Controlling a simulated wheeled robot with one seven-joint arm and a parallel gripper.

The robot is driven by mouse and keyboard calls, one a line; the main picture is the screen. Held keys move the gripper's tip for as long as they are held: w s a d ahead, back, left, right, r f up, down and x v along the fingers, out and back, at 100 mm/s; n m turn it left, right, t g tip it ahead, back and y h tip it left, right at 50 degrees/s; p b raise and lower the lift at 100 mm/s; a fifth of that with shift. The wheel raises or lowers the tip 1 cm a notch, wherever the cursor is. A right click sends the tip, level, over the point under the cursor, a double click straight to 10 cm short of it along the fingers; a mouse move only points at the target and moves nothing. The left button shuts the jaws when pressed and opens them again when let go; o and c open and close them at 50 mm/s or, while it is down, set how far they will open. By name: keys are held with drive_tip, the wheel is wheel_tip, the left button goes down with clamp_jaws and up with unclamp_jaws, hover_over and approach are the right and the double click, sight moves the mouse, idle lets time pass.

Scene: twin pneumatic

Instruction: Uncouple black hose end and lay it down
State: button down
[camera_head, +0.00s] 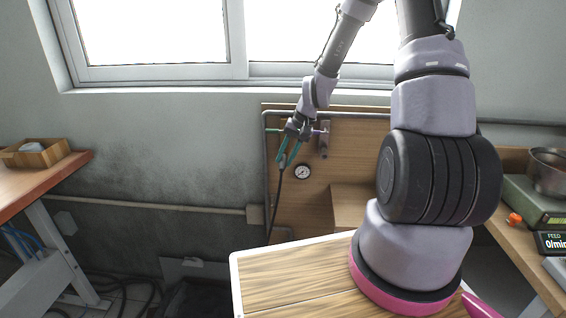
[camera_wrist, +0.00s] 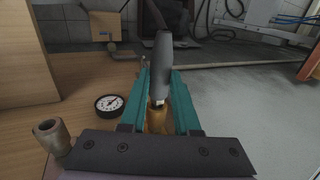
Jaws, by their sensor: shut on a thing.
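My gripper (camera_head: 284,160) has teal fingers and is in front of the wooden panel (camera_head: 355,155). It is shut on the black hose end, whose dark sleeve (camera_wrist: 163,65) stands between the fingers in the wrist view. A brass-coloured fitting (camera_wrist: 157,115) shows at its near end, between the fingers. The black hose (camera_head: 273,208) hangs down from the gripper in the head view. Whether the fitting is joined to anything is hidden by the gripper.
A round gauge (camera_head: 302,172) sits on the panel, just right of the fingers. A grey-brown pipe fitting (camera_head: 323,140) stands right of my gripper; one also shows in the wrist view (camera_wrist: 50,135). A wooden block (camera_head: 352,207) is low on the panel. A wood-topped surface (camera_head: 290,280) is clear in front.

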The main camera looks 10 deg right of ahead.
sight(283, 166)
drive_tip(key=shift+s+a, duration=0.3)
drive_tip(key=shift+s, duration=0.6)
drive_tip(key=shift+s+a, duration=0.25)
drive_tip(key=shift+s, duration=0.6)
idle(0.3)
drive_tip(key=shift+s+a, duration=0.3)
drive_tip(key=shift+s, duration=0.6)
drive_tip(key=shift+s+a, duration=0.3)
drive_tip(key=shift+s, duration=0.6)
